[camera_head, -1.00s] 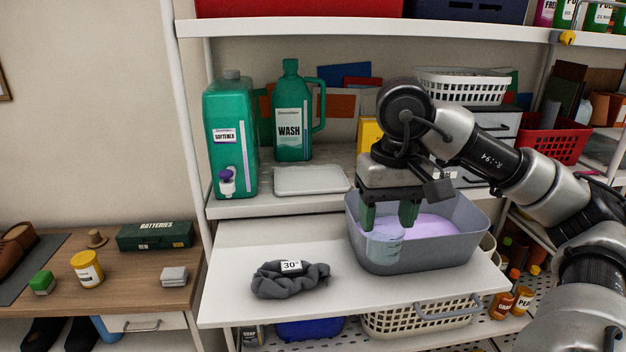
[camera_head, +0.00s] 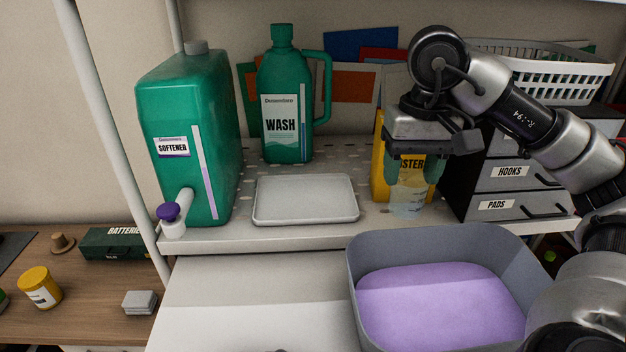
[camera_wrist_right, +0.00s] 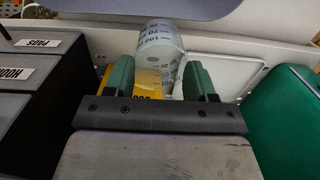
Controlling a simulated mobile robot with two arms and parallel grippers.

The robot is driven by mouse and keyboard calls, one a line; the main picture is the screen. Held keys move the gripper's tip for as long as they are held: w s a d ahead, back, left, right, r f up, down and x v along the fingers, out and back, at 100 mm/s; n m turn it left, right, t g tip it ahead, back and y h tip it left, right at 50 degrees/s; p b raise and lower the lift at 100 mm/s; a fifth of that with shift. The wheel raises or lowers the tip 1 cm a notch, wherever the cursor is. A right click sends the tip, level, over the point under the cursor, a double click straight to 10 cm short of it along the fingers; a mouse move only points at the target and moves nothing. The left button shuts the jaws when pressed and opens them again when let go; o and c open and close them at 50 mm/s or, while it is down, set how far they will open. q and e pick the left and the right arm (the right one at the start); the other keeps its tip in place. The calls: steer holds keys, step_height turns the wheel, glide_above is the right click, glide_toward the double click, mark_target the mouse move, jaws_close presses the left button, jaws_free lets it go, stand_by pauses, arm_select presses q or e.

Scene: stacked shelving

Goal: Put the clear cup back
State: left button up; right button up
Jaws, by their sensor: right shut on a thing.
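The clear cup (camera_head: 408,199), a see-through measuring cup with graduation marks, is held by my right gripper (camera_head: 412,172). Its green fingers are shut on the cup's sides. In the head view the cup shows at the shelf's front, right of the grey tray (camera_head: 305,200) and in front of a yellow box (camera_head: 383,160); I cannot tell whether it touches the shelf. In the right wrist view the cup (camera_wrist_right: 159,45) sits between the fingers (camera_wrist_right: 162,80), its marks facing the camera. My left gripper is not in view.
A grey basin (camera_head: 380,262) of purple liquid stands below, in front of the shelf. The green softener container (camera_head: 195,110) and wash jug (camera_head: 285,100) stand left. Drawers (camera_head: 510,172) marked HOOKS and PADS stand close right of the cup. The tray is empty.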

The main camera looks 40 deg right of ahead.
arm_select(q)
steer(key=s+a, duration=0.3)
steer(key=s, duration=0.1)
arm_select(e)
steer(key=w+a+p, duration=0.1)
steer(key=w+a, duration=0.3)
steer(key=w, duration=0.5)
steer(key=w+a+p, duration=0.2)
steer(key=w+a, duration=0.1)
steer(key=w, duration=0.5)
step_height(320, 180, down, 5)
steer(key=p, duration=0.2)
steer(key=shift+f+p, duration=0.2)
steer(key=shift+p, duration=0.1)
steer(key=shift+w+a+f+p, duration=0.15)
steer(key=shift+f+p, duration=0.05)
steer(key=shift+p, duration=0.2)
steer(key=shift+w+f, duration=0.1)
steer(key=shift+f, duration=0.4)
steer(key=o, duration=1)
steer(key=shift+c, duration=0.2)
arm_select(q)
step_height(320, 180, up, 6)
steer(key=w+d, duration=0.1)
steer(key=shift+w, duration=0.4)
